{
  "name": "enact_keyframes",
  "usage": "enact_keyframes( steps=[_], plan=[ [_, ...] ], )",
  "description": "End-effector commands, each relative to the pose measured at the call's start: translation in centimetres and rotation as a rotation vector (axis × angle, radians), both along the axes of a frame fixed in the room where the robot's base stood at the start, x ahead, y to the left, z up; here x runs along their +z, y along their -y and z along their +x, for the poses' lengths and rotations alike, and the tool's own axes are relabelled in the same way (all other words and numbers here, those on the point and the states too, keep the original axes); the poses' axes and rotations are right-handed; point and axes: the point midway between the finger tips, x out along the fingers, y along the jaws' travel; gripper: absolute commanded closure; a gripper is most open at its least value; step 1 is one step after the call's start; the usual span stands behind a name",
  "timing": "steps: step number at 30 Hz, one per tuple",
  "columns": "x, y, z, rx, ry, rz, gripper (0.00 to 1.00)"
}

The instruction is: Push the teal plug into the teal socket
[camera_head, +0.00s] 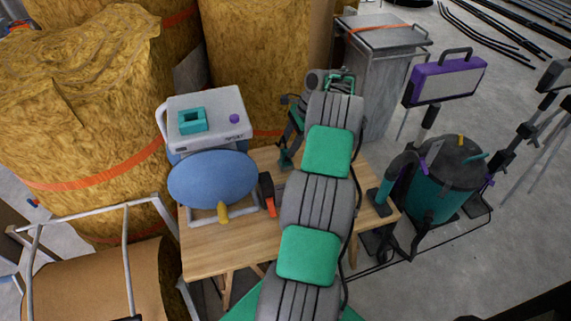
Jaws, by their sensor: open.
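The teal socket (193,120) is a square frame with a dark opening, on top of a white-grey box (207,108) at the back left of the wooden table. My grey and green arm runs up the middle of the picture. My gripper (335,82) is at its far end, to the right of the socket and well apart from it. It is open; its fingers are small and partly hidden by the arm. I cannot make out the teal plug for sure; my arm covers much of the table. Green parts near my gripper are too small to tell apart.
On the wooden table (228,251), a blue oval pad (212,179) stands in front of the box, with a red-orange tool (267,194) beside it. Yellow insulation rolls (90,95) are left; a teal vacuum (447,182) is right.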

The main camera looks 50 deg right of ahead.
Motion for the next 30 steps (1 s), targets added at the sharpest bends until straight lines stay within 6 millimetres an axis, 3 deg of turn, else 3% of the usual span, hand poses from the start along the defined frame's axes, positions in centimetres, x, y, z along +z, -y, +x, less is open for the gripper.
enact_keyframes(
  steps=[8,18,30],
  plan=[
    [-0.2,0.0,-0.1,-0.003,0.001,-0.001,0.45],
    [-4.9,-1.2,0.4,-0.002,0.001,-0.001,0.45],
    [-5.1,-1.4,0.5,-0.003,0.0,-0.001,0.46]
  ],
)
